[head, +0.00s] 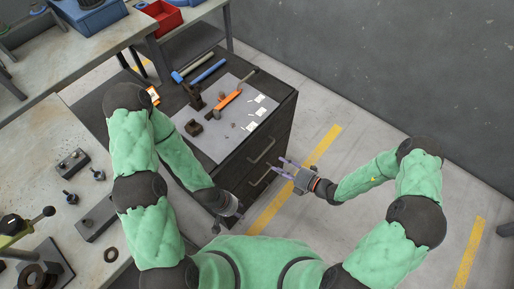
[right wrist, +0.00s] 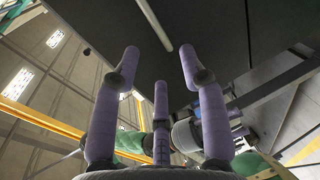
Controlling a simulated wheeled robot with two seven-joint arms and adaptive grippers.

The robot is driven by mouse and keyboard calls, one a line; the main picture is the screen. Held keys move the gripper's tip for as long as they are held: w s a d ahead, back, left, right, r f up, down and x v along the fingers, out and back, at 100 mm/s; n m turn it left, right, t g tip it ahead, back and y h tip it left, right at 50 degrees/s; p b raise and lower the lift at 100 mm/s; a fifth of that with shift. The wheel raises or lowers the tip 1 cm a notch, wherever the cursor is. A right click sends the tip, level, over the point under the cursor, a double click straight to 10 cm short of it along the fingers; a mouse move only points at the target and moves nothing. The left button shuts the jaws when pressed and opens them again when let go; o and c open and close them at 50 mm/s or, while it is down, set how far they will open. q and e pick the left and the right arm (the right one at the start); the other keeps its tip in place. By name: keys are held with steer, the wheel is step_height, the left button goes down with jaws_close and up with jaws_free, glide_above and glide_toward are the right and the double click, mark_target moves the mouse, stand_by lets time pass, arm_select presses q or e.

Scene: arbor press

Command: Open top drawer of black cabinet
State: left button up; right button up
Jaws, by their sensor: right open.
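The black cabinet (head: 280,128) stands in the middle of the head view, its drawer front facing right. An upper bar handle (head: 262,151) and a lower handle (head: 262,178) show on that front, and both look shut. My right gripper (head: 278,166) is open, with its purple fingers pointing at the front, close to the handles. In the right wrist view, its spread fingers (right wrist: 158,62) face the dark front, and a pale bar handle (right wrist: 154,24) lies beyond them. Nothing is between the fingers. My left gripper (head: 230,212) hangs near the cabinet's near corner; its fingers are unclear.
A grey mat (head: 207,143) with hammers and small parts lies on the cabinet top. A workbench (head: 85,150) with metal parts stands at left, and a red bin (head: 160,15) is at the back. The floor right of the cabinet, with a yellow line (head: 322,145), is clear.

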mark_target(263, 152)
steer(key=shift+m+t, duration=0.4)
steer(key=shift+m, duration=0.2)
steer(key=b+x, duration=0.1)
steer(key=x, duration=0.2)
steer(key=w+b+x, duration=0.1)
steer(key=x, duration=0.3)
steer(key=d+b+x, duration=0.1)
steer(key=x, duration=0.3)
steer(key=shift+w, duration=0.15)
jaws_close()
